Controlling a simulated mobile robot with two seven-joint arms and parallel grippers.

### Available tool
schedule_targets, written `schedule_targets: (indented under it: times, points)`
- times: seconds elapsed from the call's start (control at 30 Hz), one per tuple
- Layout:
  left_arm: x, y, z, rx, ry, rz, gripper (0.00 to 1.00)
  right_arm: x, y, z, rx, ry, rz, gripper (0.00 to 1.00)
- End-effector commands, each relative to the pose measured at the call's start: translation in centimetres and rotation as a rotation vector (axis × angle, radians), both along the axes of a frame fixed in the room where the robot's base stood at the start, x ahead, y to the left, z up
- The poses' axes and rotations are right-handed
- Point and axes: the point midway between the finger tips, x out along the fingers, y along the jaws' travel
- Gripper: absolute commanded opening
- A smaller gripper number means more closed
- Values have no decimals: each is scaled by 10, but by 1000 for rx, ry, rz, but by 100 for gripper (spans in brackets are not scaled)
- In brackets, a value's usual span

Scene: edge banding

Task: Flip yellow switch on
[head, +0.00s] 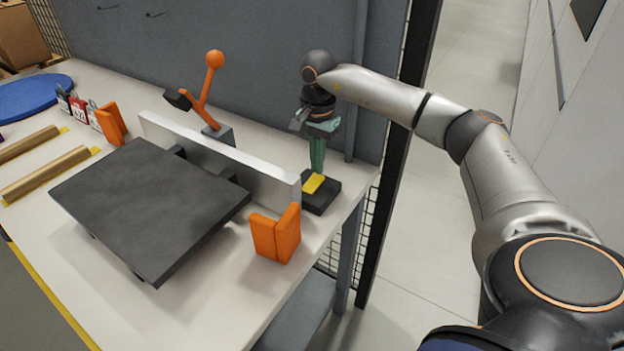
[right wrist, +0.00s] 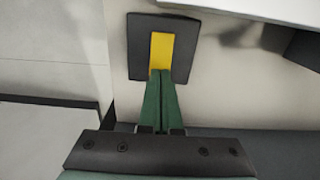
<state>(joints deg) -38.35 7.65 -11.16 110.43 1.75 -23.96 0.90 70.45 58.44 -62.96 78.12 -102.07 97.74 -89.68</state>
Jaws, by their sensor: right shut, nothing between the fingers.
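The yellow switch (head: 313,184) sits on a black base (head: 322,199) near the right end of the white table. It also shows in the right wrist view as a yellow strip (right wrist: 161,50) on a dark square base (right wrist: 140,47). My right gripper (head: 317,170) points down above the switch's far part, with its green fingers shut and empty. In the right wrist view the fingertips (right wrist: 160,74) overlap the near end of the yellow strip; whether they touch it I cannot tell. My left gripper is not in view.
A dark grey plate (head: 150,210) and an upright light metal rail (head: 215,160) stand left of the switch. An orange bracket (head: 276,234) is close in front. An orange-handled lever (head: 212,85) rises behind the rail. The table's right edge is near.

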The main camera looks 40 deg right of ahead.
Motion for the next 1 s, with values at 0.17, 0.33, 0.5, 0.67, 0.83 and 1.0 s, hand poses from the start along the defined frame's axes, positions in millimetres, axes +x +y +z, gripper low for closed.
schedule_targets:
  times: [0.17,0.33,0.5,0.67,0.83,1.0]
  points:
    - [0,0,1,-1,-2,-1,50,0,0,0,0,0,0,0]
    - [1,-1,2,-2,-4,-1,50,0,0,0,0,0,0,0]
    - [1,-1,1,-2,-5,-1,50,0,0,-2,0,0,0,0]
    - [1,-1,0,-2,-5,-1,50,0,0,-5,0,0,0,0]
    - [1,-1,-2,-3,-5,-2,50,0,0,-7,0,0,0,0]
    - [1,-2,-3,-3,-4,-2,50,0,0,-10,0,0,0,0]
